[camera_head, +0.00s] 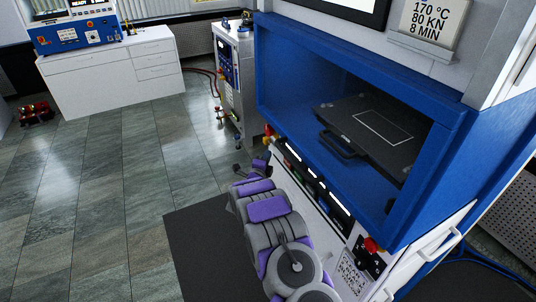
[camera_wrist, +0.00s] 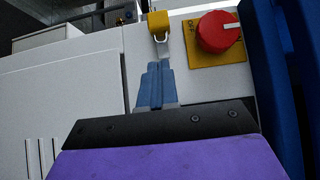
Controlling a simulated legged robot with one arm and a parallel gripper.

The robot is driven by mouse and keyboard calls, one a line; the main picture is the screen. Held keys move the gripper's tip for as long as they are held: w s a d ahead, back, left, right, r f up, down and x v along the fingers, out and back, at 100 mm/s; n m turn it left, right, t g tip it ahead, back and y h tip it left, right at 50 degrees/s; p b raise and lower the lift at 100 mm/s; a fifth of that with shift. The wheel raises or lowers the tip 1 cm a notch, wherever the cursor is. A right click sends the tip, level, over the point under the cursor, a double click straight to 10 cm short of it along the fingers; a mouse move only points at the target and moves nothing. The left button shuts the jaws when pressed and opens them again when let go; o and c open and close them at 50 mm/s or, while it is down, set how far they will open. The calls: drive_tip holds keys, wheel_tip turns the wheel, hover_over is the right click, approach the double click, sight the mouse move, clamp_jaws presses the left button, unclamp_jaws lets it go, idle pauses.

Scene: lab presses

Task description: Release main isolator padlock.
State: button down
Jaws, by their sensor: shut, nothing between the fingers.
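The yellow padlock (camera_wrist: 158,20) shows at the top of the wrist view, its pale shackle pointing down in the picture at a grey metal tab. Whether the shackle is open or closed is too small to tell. The red isolator knob (camera_wrist: 214,32) with a white pointer sits right of it on a yellow plate (camera_wrist: 202,60). My gripper (camera_wrist: 158,66) has its blue fingers together and empty, pointing at the padlock, just below it in the picture; contact cannot be told. In the head view my arm reaches along the press front toward small red and yellow parts (camera_head: 270,134).
The blue press frame (camera_head: 350,70) holds a dark plate with a handle (camera_head: 345,146). A control panel with a red button (camera_head: 371,245) is near my arm. A grey cabinet (camera_head: 236,85) stands behind.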

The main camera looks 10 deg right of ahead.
drive_tip(key=v, duration=0.7)
drive_tip(key=shift+s+a+r+p, duration=0.2)
drive_tip(key=shift+s+p, duration=0.15)
drive_tip(key=shift+p, duration=0.1)
